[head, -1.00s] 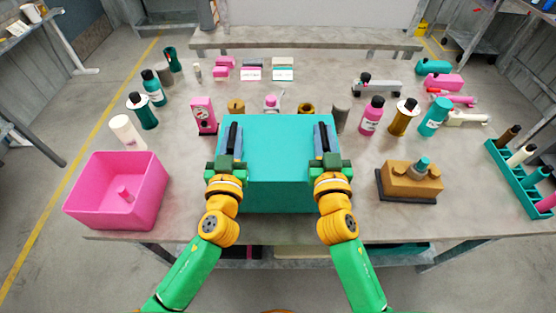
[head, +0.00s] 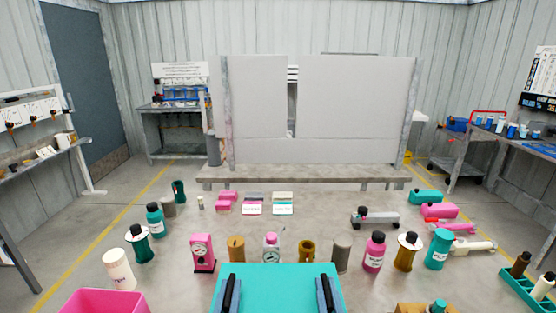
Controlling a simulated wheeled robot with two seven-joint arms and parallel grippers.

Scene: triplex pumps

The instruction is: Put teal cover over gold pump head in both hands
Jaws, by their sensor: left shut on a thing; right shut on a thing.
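The teal cover (head: 278,286) is a box shape at the bottom middle of the head view, cut off by the lower edge. My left gripper (head: 228,294) is shut on its left side and my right gripper (head: 326,294) is shut on its right side. Only the dark upper parts of both grippers show. The gold pump head (head: 412,309) shows only as a sliver at the bottom edge, right of the cover, with a teal knob (head: 438,306) on top. The cover is apart from it, to its left.
A pink bin (head: 100,302) is at the bottom left. Behind the cover stand a pink gauge (head: 203,253), a brown cylinder (head: 237,249) and a grey cylinder (head: 341,254). A pink bottle (head: 374,252) and a teal bottle (head: 438,249) stand right. A teal rack (head: 528,292) is far right.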

